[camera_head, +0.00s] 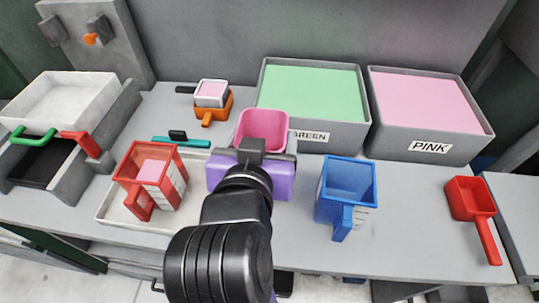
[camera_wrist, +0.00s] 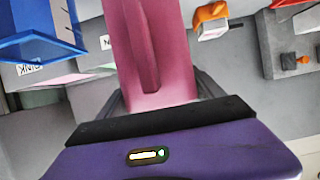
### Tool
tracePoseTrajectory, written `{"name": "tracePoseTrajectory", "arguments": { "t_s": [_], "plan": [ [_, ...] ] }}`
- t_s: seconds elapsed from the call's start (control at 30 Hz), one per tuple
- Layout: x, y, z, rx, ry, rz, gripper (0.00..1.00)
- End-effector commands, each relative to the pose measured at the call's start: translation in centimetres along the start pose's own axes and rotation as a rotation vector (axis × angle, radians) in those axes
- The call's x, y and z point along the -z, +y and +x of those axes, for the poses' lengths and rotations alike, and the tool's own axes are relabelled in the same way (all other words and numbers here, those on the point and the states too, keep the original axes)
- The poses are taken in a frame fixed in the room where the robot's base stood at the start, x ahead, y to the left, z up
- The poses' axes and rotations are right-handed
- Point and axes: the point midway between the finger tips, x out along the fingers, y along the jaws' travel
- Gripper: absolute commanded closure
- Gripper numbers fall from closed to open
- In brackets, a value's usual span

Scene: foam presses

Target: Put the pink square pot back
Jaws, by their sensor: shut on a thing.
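The pink square pot (camera_head: 262,128) is at the middle of the table, in front of the green bin, with its open top facing up. My gripper (camera_head: 252,158), with a purple body, is shut on it from the near side. In the wrist view the pink pot (camera_wrist: 155,50) fills the space between the fingers of my gripper (camera_wrist: 158,100), with a ridge along its side. My gripper hides the pot's lower part in the head view, so I cannot tell whether it touches the table.
A blue pot (camera_head: 346,190) stands to the right and a red scoop (camera_head: 472,210) farther right. Bins labelled GREEN (camera_head: 312,137) and PINK (camera_head: 430,147) stand behind. A red square pot (camera_head: 130,172) is on a white tray (camera_head: 110,213) at left. An orange pot (camera_head: 216,112) stands behind.

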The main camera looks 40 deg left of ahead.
Motion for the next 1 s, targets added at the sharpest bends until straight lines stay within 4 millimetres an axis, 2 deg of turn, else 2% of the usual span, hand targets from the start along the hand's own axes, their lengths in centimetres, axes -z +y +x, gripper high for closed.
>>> {"name": "tracePoseTrajectory", "arguments": {
  "t_s": [0.03, 0.1, 0.33, 0.57, 1.0],
  "plan": [
    [-1.1, 0.0, 0.4, 0.000, -0.002, -0.001, 0.91],
    [-2.0, 0.0, 0.7, 0.000, -0.001, -0.001, 0.91],
    [-3.5, 0.0, 1.5, 0.001, 0.001, 0.000, 0.91],
    [-6.5, 0.0, 2.6, 0.001, -0.001, 0.000, 0.91],
    [-7.0, 0.0, 2.9, 0.001, 0.002, 0.001, 0.91]
  ]
}}
